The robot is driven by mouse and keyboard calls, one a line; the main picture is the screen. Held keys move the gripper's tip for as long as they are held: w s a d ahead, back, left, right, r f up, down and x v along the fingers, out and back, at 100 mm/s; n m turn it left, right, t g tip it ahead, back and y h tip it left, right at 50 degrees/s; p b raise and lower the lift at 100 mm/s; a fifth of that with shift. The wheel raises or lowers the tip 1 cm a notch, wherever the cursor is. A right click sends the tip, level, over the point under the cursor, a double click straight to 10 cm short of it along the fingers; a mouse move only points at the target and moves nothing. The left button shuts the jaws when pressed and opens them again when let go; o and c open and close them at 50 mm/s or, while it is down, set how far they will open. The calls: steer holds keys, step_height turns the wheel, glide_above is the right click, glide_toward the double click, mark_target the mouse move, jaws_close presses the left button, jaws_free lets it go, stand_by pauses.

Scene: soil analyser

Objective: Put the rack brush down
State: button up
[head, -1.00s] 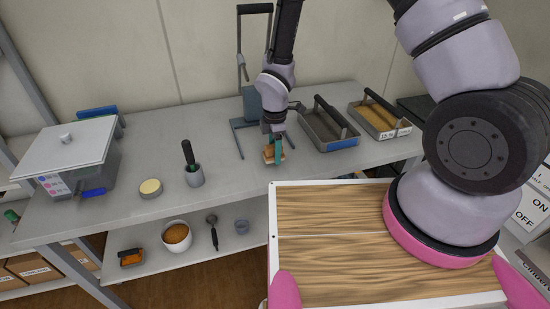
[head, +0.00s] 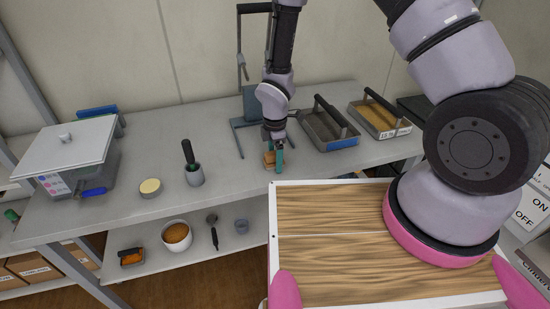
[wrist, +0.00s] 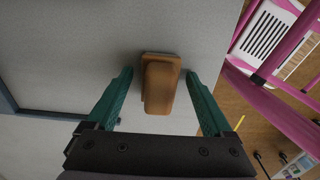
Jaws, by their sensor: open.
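The rack brush (wrist: 160,85) is a small brown wooden block with a wider base. In the wrist view it stands on the grey bench top between the two green fingers of my gripper (wrist: 160,100). The fingers are spread, with a gap on each side of the brush. In the head view the brush (head: 268,158) is on the bench near its front edge, partly hidden behind my gripper (head: 275,157).
Two metal trays with handles, one empty (head: 325,130) and one filled (head: 382,118), stand to the right. A grey stand (head: 252,104) is behind. The bench (head: 225,160) is clear between.

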step_height(320, 180, up, 12)
stand_by(0.4)
steer(key=d+r+m+t, duration=0.1)
steer(key=d+r+m, duration=0.35)
steer(key=r, duration=0.35)
steer(key=w+d+r+m+t, duration=0.1)
steer(key=d+r+m, duration=0.35)
steer(key=r, duration=0.35)
steer(key=d+r+m+t, duration=0.1)
steer(key=d+r+m, duration=0.2)
steer(key=d+r, duration=0.3)
steer(key=s+d+r+m+t+y, duration=0.1)
steer(key=s+d+r+m+t, duration=0.1)
steer(key=s+d+r+m, duration=0.2)
steer(key=s+d+r+m+t+y, duration=0.1)
steer(key=s+d+r+m+t, duration=0.1)
steer(key=s+r+m, duration=0.7)
step_height(320, 180, up, 2)
steer(key=shift+s+d+r, duration=0.15)
steer(key=shift+d+r, duration=0.05)
steer(key=shift+d, duration=0.65)
